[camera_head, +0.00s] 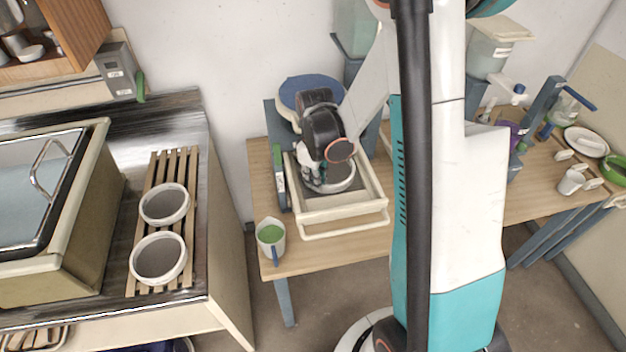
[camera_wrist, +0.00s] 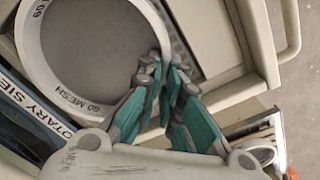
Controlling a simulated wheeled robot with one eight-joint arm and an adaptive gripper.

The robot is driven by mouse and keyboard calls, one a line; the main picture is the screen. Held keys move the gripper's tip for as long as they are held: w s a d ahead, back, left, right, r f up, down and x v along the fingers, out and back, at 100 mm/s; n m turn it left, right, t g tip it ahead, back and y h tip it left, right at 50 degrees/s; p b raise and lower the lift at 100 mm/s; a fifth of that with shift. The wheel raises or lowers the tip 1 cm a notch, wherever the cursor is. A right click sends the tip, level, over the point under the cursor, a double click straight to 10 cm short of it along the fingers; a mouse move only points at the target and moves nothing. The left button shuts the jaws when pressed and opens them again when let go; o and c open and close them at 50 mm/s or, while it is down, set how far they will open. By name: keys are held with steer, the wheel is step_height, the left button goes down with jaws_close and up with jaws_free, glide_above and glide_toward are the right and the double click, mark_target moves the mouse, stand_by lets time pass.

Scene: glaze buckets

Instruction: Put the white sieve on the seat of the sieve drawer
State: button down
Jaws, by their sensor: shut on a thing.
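My gripper (camera_head: 322,180) is over the open cream sieve drawer (camera_head: 340,212). In the wrist view my gripper (camera_wrist: 168,68) is shut on the rim of the white sieve (camera_wrist: 40,50), a pale ring marked 60 MESH with grey mesh. The sieve also shows under my gripper in the head view (camera_head: 338,188), within the drawer's outline. The drawer's pale walls (camera_wrist: 215,30) are beside and behind the sieve in the wrist view. The seat is mostly hidden under the sieve, and I cannot tell whether the sieve touches it.
The drawer has a cream bar handle (camera_head: 345,226) at its front. A blue-lidded machine (camera_head: 305,88) stands behind it. A jug of green glaze (camera_head: 270,236) is at the table's front left. Two pale sieves (camera_head: 164,204) (camera_head: 158,258) lie on a slatted rack at left.

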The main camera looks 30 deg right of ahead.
steer(key=shift+s+r, duration=0.1)
steer(key=shift+s, duration=0.05)
steer(key=c, duration=2.1)
jaws_free()
steer(key=shift+f, duration=0.25)
steer(key=o, duration=0.3)
steer(key=shift+r, duration=0.1)
step_height(320, 180, up, 12)
steer(key=shift+a+r+p, duration=0.1)
steer(key=shift+r+p, duration=0.05)
steer(key=shift+p, duration=0.5)
